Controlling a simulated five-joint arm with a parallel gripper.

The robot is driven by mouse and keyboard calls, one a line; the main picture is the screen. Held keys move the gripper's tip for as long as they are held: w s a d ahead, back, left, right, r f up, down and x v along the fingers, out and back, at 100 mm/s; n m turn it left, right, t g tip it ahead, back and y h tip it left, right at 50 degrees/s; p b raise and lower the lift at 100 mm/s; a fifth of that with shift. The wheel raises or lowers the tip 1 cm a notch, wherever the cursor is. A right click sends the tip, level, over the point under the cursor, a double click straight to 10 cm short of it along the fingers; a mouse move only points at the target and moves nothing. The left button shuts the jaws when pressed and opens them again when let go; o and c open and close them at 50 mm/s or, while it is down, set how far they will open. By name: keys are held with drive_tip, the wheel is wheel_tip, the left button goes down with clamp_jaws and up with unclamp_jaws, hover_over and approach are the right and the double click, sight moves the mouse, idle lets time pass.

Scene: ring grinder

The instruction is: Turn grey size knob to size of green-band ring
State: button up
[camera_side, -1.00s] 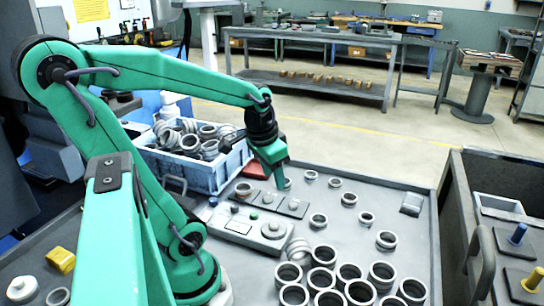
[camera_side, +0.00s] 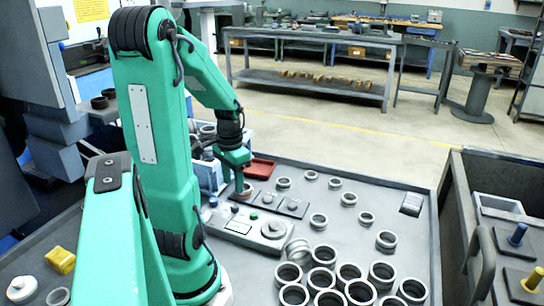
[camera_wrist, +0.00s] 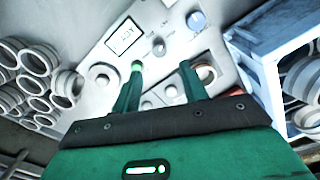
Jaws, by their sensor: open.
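A grey control panel (camera_side: 245,224) lies on the bench with a round grey knob (camera_side: 273,229), a green button (camera_side: 254,216) and a blue button (camera_side: 213,201). In the wrist view the panel (camera_wrist: 150,22) shows a display, the blue button (camera_wrist: 196,20) and a round knob (camera_wrist: 100,75) left of my fingers. I cannot be sure which is the size knob. My gripper (camera_side: 239,190) is open, low over a ring (camera_side: 243,196) behind the panel. In the wrist view my gripper (camera_wrist: 160,75) has spread fingers; the ring (camera_wrist: 205,74) is by the right one. No green band is discernible.
Dark plates with small round studs (camera_side: 292,205) lie beside the panel. Several loose rings (camera_side: 321,256) crowd the bench's front and right. A red tray (camera_side: 262,168) and a blue crate (camera_wrist: 258,60) stand near my gripper. A dark bin (camera_side: 465,205) borders the right side.

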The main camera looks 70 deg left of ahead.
sight(235, 205)
drive_tip(key=shift+f, duration=0.15)
drive_tip(key=shift+f, duration=3.75)
drive_tip(key=shift+c, duration=0.2)
clamp_jaws()
